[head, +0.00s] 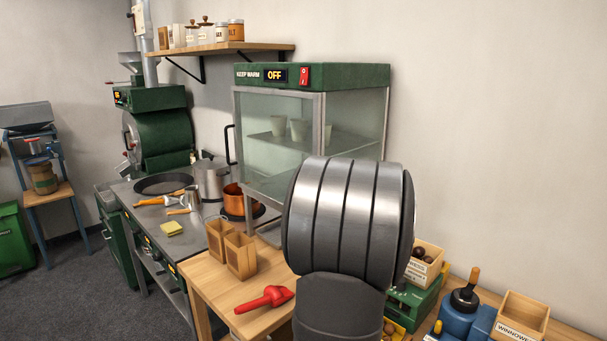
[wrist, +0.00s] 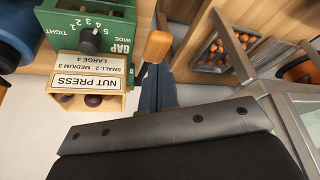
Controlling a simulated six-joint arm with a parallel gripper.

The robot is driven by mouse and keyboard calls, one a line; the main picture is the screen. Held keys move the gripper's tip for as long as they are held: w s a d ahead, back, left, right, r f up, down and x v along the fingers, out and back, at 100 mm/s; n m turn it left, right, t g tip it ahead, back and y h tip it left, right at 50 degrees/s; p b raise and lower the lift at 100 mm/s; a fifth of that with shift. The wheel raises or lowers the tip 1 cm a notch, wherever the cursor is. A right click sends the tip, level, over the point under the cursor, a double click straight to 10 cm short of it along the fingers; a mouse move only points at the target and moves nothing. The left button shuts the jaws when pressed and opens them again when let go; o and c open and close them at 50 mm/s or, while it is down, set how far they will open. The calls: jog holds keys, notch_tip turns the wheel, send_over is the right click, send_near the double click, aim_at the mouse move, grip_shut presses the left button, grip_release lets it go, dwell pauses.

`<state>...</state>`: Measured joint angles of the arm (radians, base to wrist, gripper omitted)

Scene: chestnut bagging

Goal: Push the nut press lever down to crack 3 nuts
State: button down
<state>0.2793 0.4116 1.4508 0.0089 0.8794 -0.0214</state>
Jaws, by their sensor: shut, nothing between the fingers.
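The green nut press (head: 410,306) stands at the right of my arm in the head view, partly hidden by it. In the wrist view the nut press (wrist: 70,22) appears upside down, with its GAP dial (wrist: 90,40) and a wooden nut box (wrist: 88,84) labelled NUT PRESS. Dark round nuts show at the box. The lever's orange wooden handle (wrist: 158,46) is right of the press in the wrist view. My gripper (wrist: 160,72) is shut and empty, with its narrow bluish fingers close to the handle; contact cannot be told. The head view hides the fingers and lever.
A yellow tray (head: 386,325) with nuts sits by the press. A blue machine (head: 458,316) and a wooden WINNOWER box (head: 521,313) stand at right. A red tool (head: 264,299) and wooden boxes (head: 240,255) lie left of my arm. The warming cabinet (head: 275,140) rises behind.

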dwell(0.4)
jog(key=shift+r, duration=2.5)
jog(key=shift+f, duration=2.95)
